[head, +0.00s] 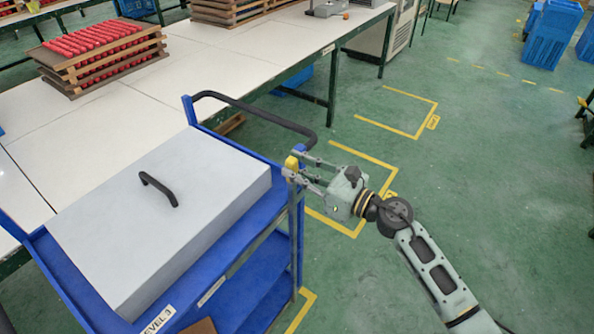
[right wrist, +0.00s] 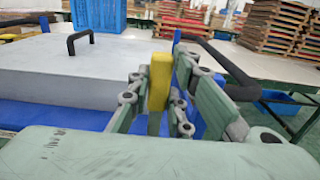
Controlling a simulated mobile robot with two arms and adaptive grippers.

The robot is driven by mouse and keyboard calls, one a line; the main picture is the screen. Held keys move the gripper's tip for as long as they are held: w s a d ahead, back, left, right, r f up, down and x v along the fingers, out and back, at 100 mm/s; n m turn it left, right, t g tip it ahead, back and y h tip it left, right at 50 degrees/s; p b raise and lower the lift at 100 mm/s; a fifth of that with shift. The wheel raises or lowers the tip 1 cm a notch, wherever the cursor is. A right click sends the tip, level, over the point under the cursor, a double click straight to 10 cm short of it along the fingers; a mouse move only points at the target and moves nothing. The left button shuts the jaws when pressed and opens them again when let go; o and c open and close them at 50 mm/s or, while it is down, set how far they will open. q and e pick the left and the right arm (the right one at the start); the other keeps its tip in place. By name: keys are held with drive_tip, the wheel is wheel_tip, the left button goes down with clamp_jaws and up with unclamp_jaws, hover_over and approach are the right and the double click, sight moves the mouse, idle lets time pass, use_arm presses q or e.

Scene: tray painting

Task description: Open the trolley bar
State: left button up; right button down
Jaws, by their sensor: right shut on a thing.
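The blue trolley (head: 262,212) stands beside the white table, with a black push handle (head: 262,112) at its far end. My right gripper (head: 296,170) reaches in from the right and is shut on the yellow piece. In the right wrist view the yellow piece (right wrist: 159,78) stands upright between the fingers. My left gripper is not in view.
A large grey lidded box (head: 165,215) with a black handle fills the trolley's top. The white table (head: 125,110) bears wooden racks with red pieces (head: 98,50). Green floor with yellow markings is open to the right. Blue crates (head: 553,35) stand far off.

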drive_tip(key=w+d+b, duration=0.2)
drive_tip(key=w, duration=0.1)
drive_tip(key=shift+w+d+b, duration=0.1)
drive_tip(key=shift+d+b, duration=0.15)
drive_tip(key=shift+b, duration=0.1)
drive_tip(key=c, duration=1.6)
unclamp_jaws()
drive_tip(key=shift+w, duration=0.1)
drive_tip(key=v, duration=1.2)
